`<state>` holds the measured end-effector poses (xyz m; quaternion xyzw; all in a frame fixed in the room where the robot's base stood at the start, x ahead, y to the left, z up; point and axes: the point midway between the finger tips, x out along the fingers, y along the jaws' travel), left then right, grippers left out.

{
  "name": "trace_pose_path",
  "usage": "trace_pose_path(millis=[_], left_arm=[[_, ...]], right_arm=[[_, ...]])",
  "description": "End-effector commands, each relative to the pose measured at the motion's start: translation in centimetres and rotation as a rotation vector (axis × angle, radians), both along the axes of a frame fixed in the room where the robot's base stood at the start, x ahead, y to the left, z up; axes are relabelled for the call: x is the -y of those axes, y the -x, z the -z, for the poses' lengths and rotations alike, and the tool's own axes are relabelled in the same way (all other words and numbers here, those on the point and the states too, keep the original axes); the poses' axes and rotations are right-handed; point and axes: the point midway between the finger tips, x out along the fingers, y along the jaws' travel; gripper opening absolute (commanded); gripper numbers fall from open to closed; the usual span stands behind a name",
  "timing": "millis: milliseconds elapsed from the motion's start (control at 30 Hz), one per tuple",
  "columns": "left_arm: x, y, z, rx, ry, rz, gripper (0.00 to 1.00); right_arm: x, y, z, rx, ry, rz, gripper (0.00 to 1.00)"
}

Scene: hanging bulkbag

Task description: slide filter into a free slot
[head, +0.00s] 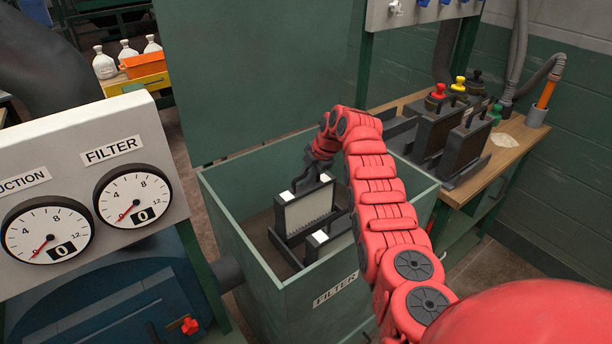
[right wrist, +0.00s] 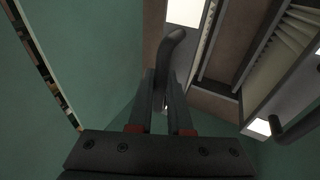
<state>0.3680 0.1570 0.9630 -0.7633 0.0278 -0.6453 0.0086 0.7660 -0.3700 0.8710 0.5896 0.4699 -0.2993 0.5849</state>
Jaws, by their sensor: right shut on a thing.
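The green box marked FILTER (head: 335,285) stands open in the middle of the head view. Inside it, a filter with pale pleats and a dark frame (head: 306,211) stands upright in a dark rack with white-topped posts (head: 319,238). My right gripper (head: 318,166) is down at the box opening, just above this filter. In the right wrist view its fingers (right wrist: 163,88) are shut on a dark curved handle (right wrist: 172,46), which looks like the filter's. Pleats (right wrist: 285,45) show at the upper right there. My arm hides part of the box's right side. My left gripper is not in view.
The raised green lid (head: 255,75) stands behind the box. A gauge panel (head: 95,190) is at the left. A wooden bench (head: 505,150) at the right holds dark upright units (head: 465,150) and coloured knobs. The box walls surround my gripper closely.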

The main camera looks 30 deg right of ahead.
Motion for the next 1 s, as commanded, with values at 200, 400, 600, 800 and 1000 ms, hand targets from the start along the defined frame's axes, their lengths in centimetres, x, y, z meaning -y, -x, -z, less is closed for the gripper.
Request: trace_pose_path(millis=[200,400,600,800,1000], left_arm=[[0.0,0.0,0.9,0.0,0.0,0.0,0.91],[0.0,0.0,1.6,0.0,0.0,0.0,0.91],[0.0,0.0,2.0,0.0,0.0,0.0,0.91],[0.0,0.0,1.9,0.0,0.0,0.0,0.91],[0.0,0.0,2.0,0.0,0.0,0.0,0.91]], right_arm=[[0.0,0.0,1.0,0.001,0.0,0.0,0.0],[0.0,0.0,1.8,0.001,0.0,0.0,0.0],[0.0,0.0,2.3,0.001,0.0,-0.001,0.0],[0.0,0.0,2.3,0.001,0.0,0.0,0.0],[0.0,0.0,2.3,0.001,0.0,0.0,0.44]])
